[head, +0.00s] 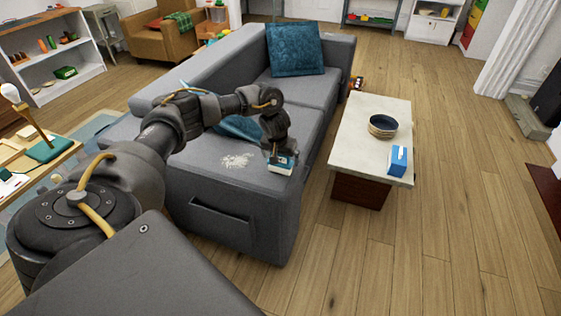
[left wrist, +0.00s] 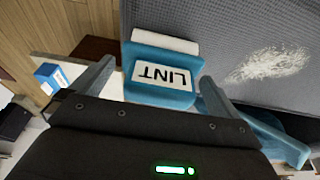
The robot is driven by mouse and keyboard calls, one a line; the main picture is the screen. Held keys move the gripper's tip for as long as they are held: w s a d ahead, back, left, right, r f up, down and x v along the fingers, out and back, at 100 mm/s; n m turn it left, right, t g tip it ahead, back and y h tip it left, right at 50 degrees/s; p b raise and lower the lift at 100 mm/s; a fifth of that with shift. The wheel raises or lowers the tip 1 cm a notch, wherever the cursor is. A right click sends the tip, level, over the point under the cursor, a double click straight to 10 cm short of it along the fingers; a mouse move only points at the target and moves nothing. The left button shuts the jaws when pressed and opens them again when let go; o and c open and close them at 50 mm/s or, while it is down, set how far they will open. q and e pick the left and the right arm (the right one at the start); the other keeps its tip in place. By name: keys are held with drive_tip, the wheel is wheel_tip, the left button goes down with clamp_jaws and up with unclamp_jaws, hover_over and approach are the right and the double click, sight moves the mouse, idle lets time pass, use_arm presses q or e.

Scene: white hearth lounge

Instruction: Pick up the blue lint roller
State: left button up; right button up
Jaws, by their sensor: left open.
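The blue lint roller (head: 281,164) lies on the seat of the grey sofa near its front corner. In the left wrist view the lint roller (left wrist: 161,75) shows a white label reading "LINT" and a white roll along its top edge; a blue handle-like part shows at lower right, partly behind a finger. My left gripper (head: 277,150) is directly above the roller in the head view. In the left wrist view its fingers (left wrist: 158,80) are spread, one on each side of the roller; I cannot tell if they touch it. My right gripper is not in view.
White fuzz (head: 236,160) lies on the grey sofa (head: 225,190) beside the roller. A low table (head: 359,127) to the right holds a dark bowl (head: 382,126) and a blue-and-white box (head: 397,162). Teal cushions (head: 294,49) rest on the sofa. The wood floor (head: 445,150) at right is clear.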

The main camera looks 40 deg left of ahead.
use_arm(q)
drive_tip(key=shift+w+f, duration=0.1)
drive_tip(key=shift+f, duration=0.2)
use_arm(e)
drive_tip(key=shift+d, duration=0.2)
use_arm(q)
drive_tip(key=shift+c, duration=0.4)
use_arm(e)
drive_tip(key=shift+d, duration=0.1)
use_arm(q)
drive_tip(key=c, duration=0.8)
drive_tip(key=shift+r, duration=0.15)
drive_tip(key=shift+c, duration=0.2)
